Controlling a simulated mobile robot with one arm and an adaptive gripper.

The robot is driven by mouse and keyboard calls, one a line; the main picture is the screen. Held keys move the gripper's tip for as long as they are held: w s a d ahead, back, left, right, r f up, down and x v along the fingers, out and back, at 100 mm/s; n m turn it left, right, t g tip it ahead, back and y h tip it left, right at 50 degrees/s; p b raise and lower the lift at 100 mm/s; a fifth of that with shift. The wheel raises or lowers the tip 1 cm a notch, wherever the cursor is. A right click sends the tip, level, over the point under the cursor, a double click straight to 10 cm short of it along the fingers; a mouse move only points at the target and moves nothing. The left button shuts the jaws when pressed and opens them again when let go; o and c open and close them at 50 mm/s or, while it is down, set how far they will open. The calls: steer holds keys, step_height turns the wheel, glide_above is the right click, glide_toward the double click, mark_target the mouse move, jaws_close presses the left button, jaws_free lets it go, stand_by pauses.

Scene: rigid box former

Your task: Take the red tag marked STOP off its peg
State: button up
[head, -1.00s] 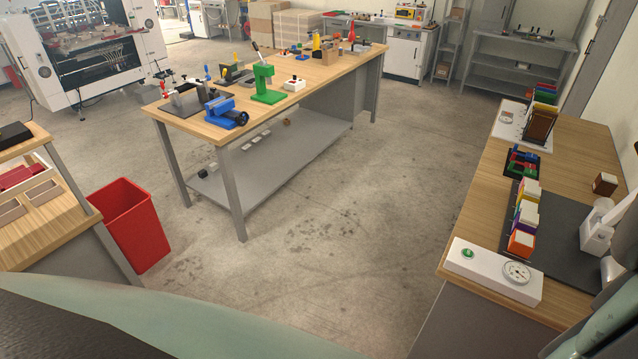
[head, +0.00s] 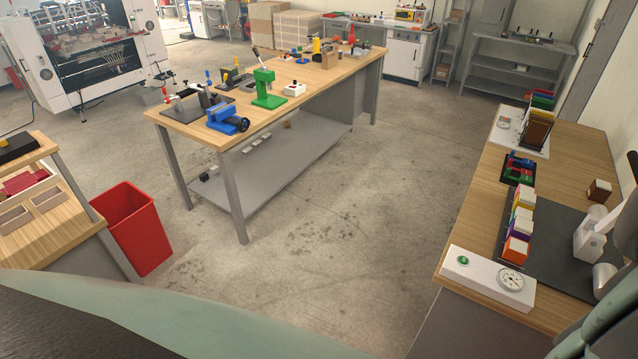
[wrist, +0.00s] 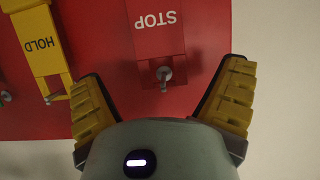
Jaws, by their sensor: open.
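The red tag marked STOP (wrist: 155,25) hangs on a metal peg (wrist: 164,74) on a red board (wrist: 210,45), in the wrist view. Its lettering appears upside down there. My gripper (wrist: 164,72) is open and empty. Its yellow-padded fingers stand left and right of the peg and the tag's end, apart from both. The gap in depth between fingers and tag is hard to tell. I cannot make out the tag or the board in the head view.
A yellow tag marked HOLD (wrist: 42,45) hangs left of the STOP tag, close to my left finger. In the head view, a workbench (head: 578,160) with colored blocks stands at the right. A red bin (head: 135,230) stands at the left, with open floor between.

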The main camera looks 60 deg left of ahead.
steer(key=shift+p+x, duration=0.65)
steer(key=shift+x, duration=0.1)
steer(key=shift+p+x, duration=0.35)
steer(key=shift+x, duration=0.85)
steer(key=shift+c, duration=0.2)
steer(key=c, duration=1)
